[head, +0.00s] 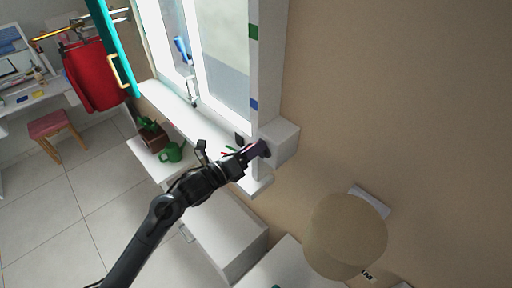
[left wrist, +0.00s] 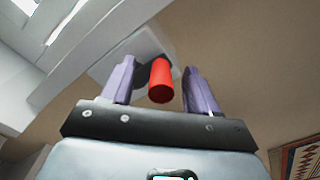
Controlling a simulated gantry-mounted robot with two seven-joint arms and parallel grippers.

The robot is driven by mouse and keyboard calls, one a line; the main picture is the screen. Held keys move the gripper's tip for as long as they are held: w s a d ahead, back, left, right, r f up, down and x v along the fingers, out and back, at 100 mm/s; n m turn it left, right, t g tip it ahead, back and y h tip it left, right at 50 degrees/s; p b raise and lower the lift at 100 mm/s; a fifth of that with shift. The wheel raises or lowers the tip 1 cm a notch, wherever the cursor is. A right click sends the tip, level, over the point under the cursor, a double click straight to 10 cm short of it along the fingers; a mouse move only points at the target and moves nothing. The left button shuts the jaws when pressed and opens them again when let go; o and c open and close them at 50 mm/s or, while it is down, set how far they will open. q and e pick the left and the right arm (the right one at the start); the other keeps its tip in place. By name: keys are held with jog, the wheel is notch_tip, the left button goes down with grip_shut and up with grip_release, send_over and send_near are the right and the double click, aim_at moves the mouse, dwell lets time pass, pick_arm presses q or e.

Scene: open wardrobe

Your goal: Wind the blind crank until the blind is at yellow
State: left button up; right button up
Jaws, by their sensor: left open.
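The blind crank's red handle (left wrist: 160,82) is between the two purple fingers of my left gripper (left wrist: 160,84) in the left wrist view, with gaps on both sides. The fingers are open. The crank's pale housing (left wrist: 138,48) is behind the handle; it also shows as a white box (head: 284,140) on the wall in the head view. There my left gripper (head: 257,151) is at the box's left side and hides the crank. The window frame carries a green mark (head: 253,32) and a blue mark (head: 253,104). I cannot make out a yellow mark or the blind's edge. My right gripper is not in view.
The white window sill (head: 182,107) runs up to the left. A green watering can (head: 172,152) and a potted plant (head: 149,131) stand below it. A round beige object (head: 345,235) is at lower right. The wall right of the box is bare.

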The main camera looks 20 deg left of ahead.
pick_arm(q)
jog(key=shift+s, duration=0.1)
dwell(0.3)
jog(key=shift+s+a, duration=0.25)
jog(key=shift+s, duration=0.25)
jog(key=v, duration=0.6)
jog(key=shift+s, duration=0.4)
jog(key=shift+a, duration=0.15)
